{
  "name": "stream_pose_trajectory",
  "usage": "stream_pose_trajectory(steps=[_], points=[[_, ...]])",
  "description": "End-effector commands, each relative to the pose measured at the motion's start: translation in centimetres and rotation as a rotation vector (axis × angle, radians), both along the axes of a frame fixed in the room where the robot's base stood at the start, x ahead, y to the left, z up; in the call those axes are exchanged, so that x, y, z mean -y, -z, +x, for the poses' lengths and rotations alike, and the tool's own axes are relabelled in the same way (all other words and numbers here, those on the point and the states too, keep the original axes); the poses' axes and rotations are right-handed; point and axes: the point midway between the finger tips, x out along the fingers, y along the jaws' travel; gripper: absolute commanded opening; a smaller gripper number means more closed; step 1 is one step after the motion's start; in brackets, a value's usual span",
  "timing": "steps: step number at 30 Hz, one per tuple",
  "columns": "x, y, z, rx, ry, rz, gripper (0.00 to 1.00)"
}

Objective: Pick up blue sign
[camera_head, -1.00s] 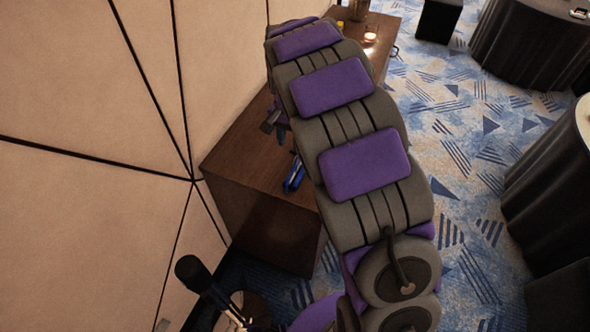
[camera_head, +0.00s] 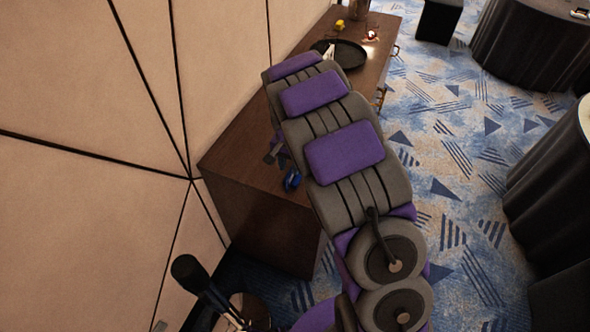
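A small blue object (camera_head: 291,181), perhaps the blue sign, is on the near part of the brown wooden cabinet top (camera_head: 235,150). It is partly covered by my arm, and no lettering can be made out. My grey and purple arm reaches over the cabinet. A dark piece that looks like part of my gripper (camera_head: 273,153) shows at the arm's left edge, just above and left of the blue object in the picture. The fingertips are hidden or too small to read. I cannot tell whether they touch the blue object.
A black round tray (camera_head: 345,54), a yellow item (camera_head: 339,25) and a lit candle (camera_head: 372,35) are on the cabinet's far part. A beige panelled wall (camera_head: 90,90) borders the left. Dark-draped tables (camera_head: 530,50) stand right. The patterned carpet (camera_head: 450,150) between is open.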

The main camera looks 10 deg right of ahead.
Motion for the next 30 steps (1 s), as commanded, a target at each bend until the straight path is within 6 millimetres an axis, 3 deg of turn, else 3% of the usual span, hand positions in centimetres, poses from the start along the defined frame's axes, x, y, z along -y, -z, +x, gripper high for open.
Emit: stream_pose_trajectory(steps=[9, 17, 30], points=[[0.2, 4.4, 0.1, -0.003, 0.0, -0.001, 0.36], [0.2, 4.8, 0.2, -0.001, 0.0, -0.001, 0.36], [0.2, 4.7, 0.2, 0.0, 0.0, 0.0, 0.0]])
